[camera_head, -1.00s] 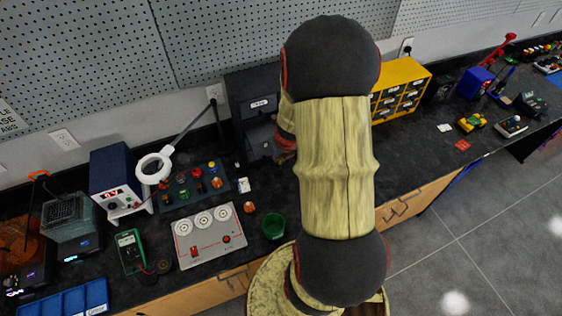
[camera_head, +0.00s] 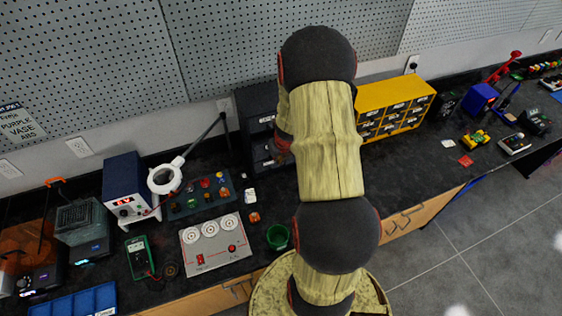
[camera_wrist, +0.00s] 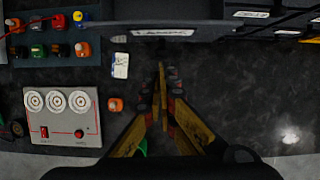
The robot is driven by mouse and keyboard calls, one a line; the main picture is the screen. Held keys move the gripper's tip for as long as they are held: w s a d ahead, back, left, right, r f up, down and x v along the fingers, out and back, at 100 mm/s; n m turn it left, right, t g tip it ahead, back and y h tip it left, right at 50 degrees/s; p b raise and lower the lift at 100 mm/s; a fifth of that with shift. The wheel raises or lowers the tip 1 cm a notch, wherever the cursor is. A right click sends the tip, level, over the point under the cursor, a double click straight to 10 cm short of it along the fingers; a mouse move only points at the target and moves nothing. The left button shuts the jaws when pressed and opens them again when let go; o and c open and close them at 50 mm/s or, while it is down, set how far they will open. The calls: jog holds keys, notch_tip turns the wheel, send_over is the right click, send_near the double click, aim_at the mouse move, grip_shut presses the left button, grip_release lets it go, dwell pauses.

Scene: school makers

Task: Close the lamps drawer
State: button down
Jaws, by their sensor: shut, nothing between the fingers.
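The lamps drawer (camera_wrist: 185,34) is in the upper middle of the wrist view, a dark front with a white label. Its front stands nearer my gripper than the labelled front to its right, so it looks pulled out. My gripper (camera_wrist: 162,68) is shut and empty, its fingertips just in front of the lamps drawer, below the label. I cannot tell whether they touch it. In the head view the dark drawer cabinet (camera_head: 250,108) stands against the wall, partly hidden by my arm. Only a bit of my gripper (camera_head: 281,150) shows there beside the arm.
Another labelled dark front (camera_wrist: 250,15) is right of the lamps drawer. A white card (camera_wrist: 121,65), an orange knob (camera_wrist: 115,104) and a grey panel with dials (camera_wrist: 62,116) lie left. A green cup (camera_head: 278,237) and yellow drawer cabinet (camera_head: 395,105) are nearby. The counter right of my gripper is clear.

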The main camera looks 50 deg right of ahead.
jog(key=w+p, duration=0.1)
jog(key=w+d+p, duration=0.1)
jog(key=w+p, duration=0.1)
jog(key=w+d+p, duration=0.1)
jog(key=shift+w+d+r, duration=0.15)
jog(key=shift+w+d, duration=0.1)
jog(key=shift+w, duration=0.1)
jog(key=shift+w+d+f+p, duration=0.2)
jog(key=shift+w+d+p, duration=0.1)
jog(key=shift+w+p, duration=0.25)
jog(key=shift+s, duration=0.1)
